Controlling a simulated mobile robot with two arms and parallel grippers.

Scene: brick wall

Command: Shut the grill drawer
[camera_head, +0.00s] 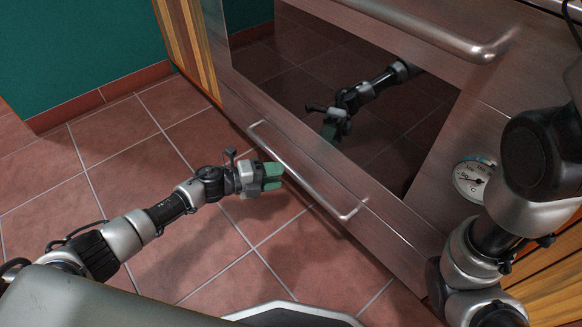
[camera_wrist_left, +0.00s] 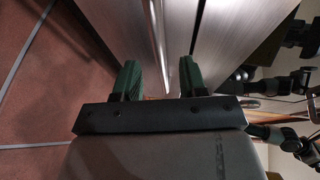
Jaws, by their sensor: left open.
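The grill drawer (camera_head: 325,192) is the low steel front under the dark glass door, with a long bar handle (camera_head: 300,168) across it. It looks nearly flush with the cabinet; I cannot tell if a gap is left. My left gripper (camera_head: 273,176) is at the handle's left half, its green fingers close to the bar. In the left wrist view its fingers (camera_wrist_left: 158,80) are apart, with the drawer front and handle bar (camera_wrist_left: 158,35) ahead between them. Nothing is clearly held. My right arm stands at the right, but its gripper is out of view.
The glass door (camera_head: 330,90) above the drawer mirrors my left arm. A door handle (camera_head: 440,30) crosses the top right and a round thermometer dial (camera_head: 473,181) sits on the front. Tiled floor (camera_head: 100,190) is clear at the left; a green wall stands behind.

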